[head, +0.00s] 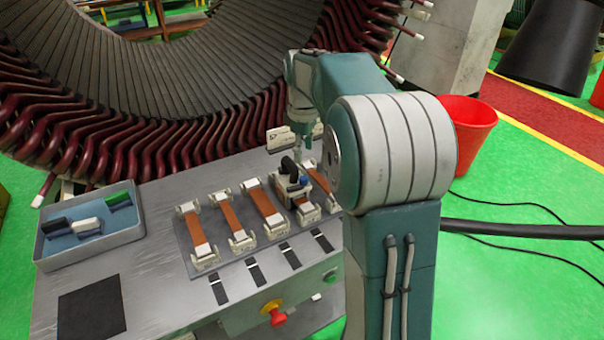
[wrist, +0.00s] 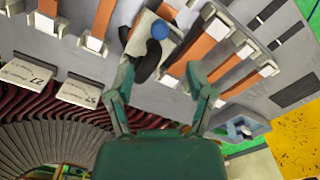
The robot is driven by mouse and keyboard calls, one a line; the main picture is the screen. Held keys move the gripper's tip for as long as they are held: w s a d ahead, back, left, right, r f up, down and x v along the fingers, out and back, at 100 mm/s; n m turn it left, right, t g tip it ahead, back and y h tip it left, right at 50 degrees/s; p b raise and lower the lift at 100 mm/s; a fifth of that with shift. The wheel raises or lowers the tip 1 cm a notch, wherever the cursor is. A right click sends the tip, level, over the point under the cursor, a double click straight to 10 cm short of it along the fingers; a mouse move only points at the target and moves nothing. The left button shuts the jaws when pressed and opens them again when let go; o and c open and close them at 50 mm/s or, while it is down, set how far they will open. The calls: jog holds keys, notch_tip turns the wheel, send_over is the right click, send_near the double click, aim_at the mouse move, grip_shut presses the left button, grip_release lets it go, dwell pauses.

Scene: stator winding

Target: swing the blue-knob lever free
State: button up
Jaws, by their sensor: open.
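The lever's blue knob (wrist: 160,29) shows between and beyond my fingertips in the wrist view; it is a small blue spot in the head view (head: 304,181). It sits on a pale clamp block with a black curved handle (wrist: 145,66), which also shows in the head view (head: 289,166). The block stands over the copper bars (head: 262,205) in their white holders. In the head view my gripper (head: 301,140) hangs above the clamp, partly hidden by my arm.
A grey tray (head: 141,234) with coloured blocks lies at the left of the metal table. The large stator (head: 120,100) with dark red coils rises behind. White number tags (wrist: 85,92) stand near the coils. A red stop button (head: 275,315) is on the front; a red bucket (head: 470,125) stands right.

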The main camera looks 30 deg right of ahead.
aim_at(303, 177)
notch_tip(303, 177, down, 8)
jog(key=shift+f, duration=0.2)
jog(key=shift+c, duration=0.4)
grip_shut()
